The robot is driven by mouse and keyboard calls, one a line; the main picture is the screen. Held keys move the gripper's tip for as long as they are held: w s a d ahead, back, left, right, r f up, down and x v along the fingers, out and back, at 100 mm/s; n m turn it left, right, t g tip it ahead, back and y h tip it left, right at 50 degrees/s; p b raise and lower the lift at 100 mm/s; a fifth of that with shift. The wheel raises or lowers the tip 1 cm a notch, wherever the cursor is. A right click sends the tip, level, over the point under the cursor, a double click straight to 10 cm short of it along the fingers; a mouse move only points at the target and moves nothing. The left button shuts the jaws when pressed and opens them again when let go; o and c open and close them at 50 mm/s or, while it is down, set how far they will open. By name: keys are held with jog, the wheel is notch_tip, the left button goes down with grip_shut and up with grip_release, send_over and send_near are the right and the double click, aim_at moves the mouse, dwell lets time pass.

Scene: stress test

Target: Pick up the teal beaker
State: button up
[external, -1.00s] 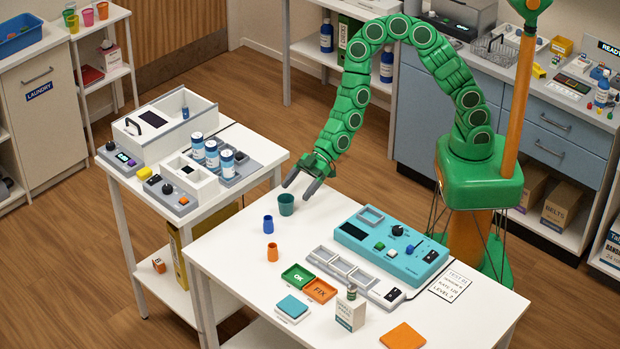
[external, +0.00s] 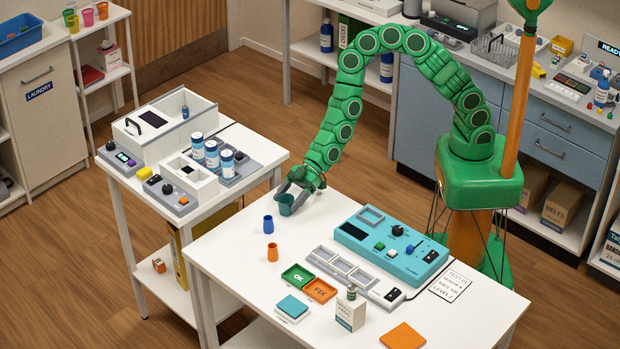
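The teal beaker (external: 286,207) stands upright at the far left part of the white table in the external view. My gripper (external: 291,195) is lowered at the beaker, its grey fingers around the upper part, one behind its rim and one along its right side. I cannot tell whether the fingers touch or squeeze it. The beaker's right and back sides are partly hidden by the fingers.
A teal control box (external: 390,244) lies to the right. A side table (external: 262,167) with equipment stands to the left.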

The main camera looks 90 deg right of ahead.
jog(key=c, duration=0.7)
